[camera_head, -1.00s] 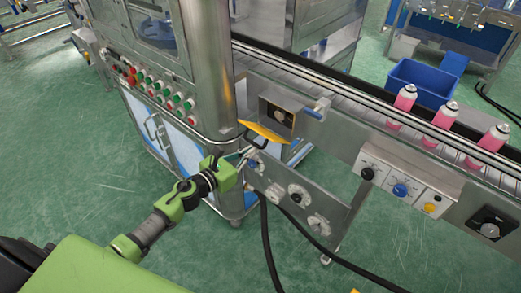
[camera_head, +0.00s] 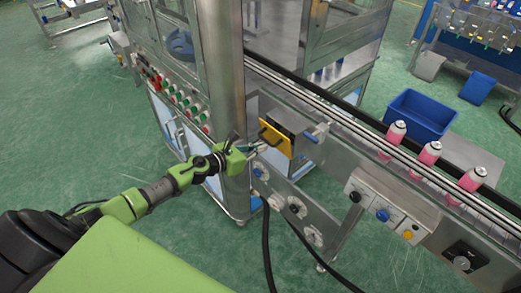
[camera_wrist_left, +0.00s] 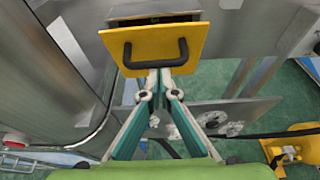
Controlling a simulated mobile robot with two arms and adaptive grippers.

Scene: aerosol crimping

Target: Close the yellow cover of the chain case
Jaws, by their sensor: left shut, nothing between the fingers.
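The yellow cover (camera_head: 275,138) of the chain case sits at the front of a metal box (camera_head: 293,127) on the conveyor's side. It stands nearly upright, with a gap at its top where the dark inside of the box shows. In the left wrist view the yellow cover (camera_wrist_left: 188,36) has a black handle. My left gripper (camera_head: 257,147) is shut and empty. Its fingertips (camera_wrist_left: 158,73) are at the lower edge of the cover, just below the handle; I cannot tell if they touch it. My right gripper is not in view.
A steel column (camera_head: 227,100) stands close to my left gripper. A control panel with knobs (camera_head: 382,214) is on the conveyor side at right. Pink cans (camera_head: 429,153) stand on the conveyor. A black cable (camera_head: 266,240) hangs below. A blue bin (camera_head: 420,115) is behind.

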